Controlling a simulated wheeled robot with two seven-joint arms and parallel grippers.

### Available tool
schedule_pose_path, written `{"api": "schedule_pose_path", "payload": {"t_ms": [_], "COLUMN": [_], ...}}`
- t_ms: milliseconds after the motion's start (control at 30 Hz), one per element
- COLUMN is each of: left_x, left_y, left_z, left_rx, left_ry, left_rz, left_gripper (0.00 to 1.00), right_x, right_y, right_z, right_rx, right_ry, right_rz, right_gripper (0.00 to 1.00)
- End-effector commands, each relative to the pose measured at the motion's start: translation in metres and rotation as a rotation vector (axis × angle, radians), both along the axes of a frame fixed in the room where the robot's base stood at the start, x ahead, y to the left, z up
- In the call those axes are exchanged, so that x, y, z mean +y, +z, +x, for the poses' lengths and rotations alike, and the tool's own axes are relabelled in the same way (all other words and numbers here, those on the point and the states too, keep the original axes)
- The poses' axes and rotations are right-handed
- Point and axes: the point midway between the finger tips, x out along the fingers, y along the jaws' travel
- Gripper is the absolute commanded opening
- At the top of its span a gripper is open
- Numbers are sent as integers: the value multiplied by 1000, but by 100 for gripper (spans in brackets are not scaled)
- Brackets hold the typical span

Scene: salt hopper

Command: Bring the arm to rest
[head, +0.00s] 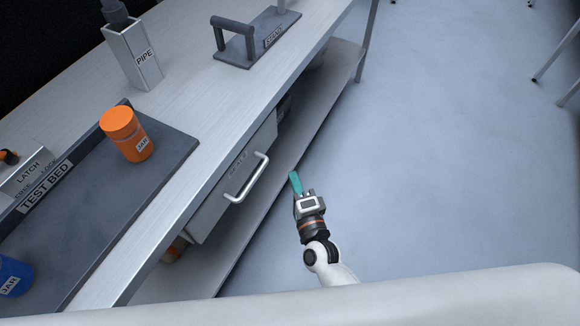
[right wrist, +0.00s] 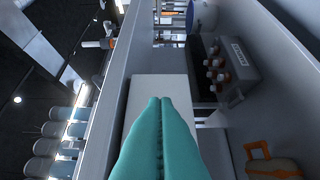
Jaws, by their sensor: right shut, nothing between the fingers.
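My right gripper (head: 295,183) is shut and empty, with teal fingers. It hangs over the open floor beside the bench, to the right of the drawer (head: 236,180) and its handle. In the right wrist view its two teal fingers (right wrist: 158,105) lie together, with a pale panel behind them. My left gripper is not in view.
The bench (head: 190,95) bears a test bed (head: 95,205) with an orange jar (head: 126,135) and a blue jar (head: 14,277), a pipe holder (head: 133,57) and a dark stand (head: 258,38). A lower shelf (head: 290,150) runs beneath.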

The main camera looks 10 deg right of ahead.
Motion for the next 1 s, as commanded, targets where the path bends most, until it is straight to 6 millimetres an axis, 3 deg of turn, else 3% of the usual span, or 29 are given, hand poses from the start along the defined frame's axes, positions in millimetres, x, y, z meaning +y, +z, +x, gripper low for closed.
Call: {"api": "schedule_pose_path", "payload": {"t_ms": [300,367,433,567,667,800,1000], "left_x": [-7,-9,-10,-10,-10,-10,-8], "left_y": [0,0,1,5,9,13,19], "left_z": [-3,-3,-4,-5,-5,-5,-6], "left_rx": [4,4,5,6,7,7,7], "left_ry": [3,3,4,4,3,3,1], "left_rz": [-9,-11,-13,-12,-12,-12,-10], "left_gripper": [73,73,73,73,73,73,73], "right_x": [-1,-2,-2,-10,-25,-56,-113], "right_y": [-1,-8,-27,-96,-163,-246,-330], "right_z": [-8,-10,-14,-37,-71,-135,-247], "right_rx": [1,14,49,176,304,476,696], "right_ry": [0,6,24,102,207,392,725], "right_rz": [-3,-28,-95,-341,-581,-886,-1232], "right_gripper": [0,0,0,0,0,0,0]}}
